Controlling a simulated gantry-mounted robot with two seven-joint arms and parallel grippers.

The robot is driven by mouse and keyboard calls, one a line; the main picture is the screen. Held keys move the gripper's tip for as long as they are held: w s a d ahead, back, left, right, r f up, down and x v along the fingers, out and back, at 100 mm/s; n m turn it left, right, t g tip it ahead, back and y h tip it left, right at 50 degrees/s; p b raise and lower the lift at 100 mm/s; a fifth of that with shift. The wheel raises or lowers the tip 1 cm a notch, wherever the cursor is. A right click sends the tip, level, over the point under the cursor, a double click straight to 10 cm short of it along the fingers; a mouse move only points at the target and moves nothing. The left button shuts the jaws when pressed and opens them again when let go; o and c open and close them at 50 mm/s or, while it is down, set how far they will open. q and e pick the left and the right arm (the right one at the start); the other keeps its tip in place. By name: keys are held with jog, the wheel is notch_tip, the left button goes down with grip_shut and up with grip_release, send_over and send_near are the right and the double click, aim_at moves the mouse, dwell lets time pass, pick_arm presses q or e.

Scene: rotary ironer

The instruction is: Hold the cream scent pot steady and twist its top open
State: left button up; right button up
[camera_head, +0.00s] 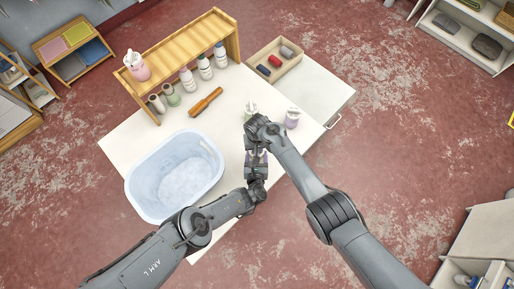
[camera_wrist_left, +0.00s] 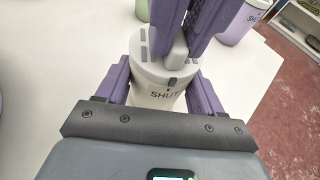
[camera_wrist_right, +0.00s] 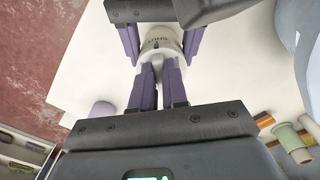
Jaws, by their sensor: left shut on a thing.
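The cream scent pot (camera_wrist_left: 155,92) stands upright on the white table, with a grey lid marked "SHUT" and a raised tab on top. My left gripper (camera_wrist_left: 160,92) is shut on its body, one purple finger on each side; this also shows in the right wrist view (camera_wrist_right: 162,42). My right gripper (camera_wrist_right: 158,78) comes from above, its fingers close on either side of the lid's tab (camera_wrist_left: 178,50). Whether they press on the tab is unclear. In the head view my arms mostly hide the pot.
A lilac pot (camera_head: 292,118) and a pale green pot (camera_head: 251,108) stand close beyond the grippers. A pale blue tub (camera_head: 140,190) is at left. A wooden brush-like tool (camera_head: 206,101), several bottles (camera_head: 188,80) and a wooden tray (camera_head: 262,57) lie further back.

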grip_shut()
jog(key=shift+n, duration=0.3)
jog(key=shift+d+n, duration=0.1)
jog(key=shift+n, duration=0.8)
jog(key=n, duration=0.4)
jog(key=shift+w+d, duration=0.15)
jog(key=shift+d, duration=0.05)
jog(key=n, duration=0.4)
jog(key=shift+w+d, duration=0.1)
jog(key=shift+w, duration=0.05)
jog(key=shift+w+n, duration=0.15)
jog(key=shift+n, duration=1.55)
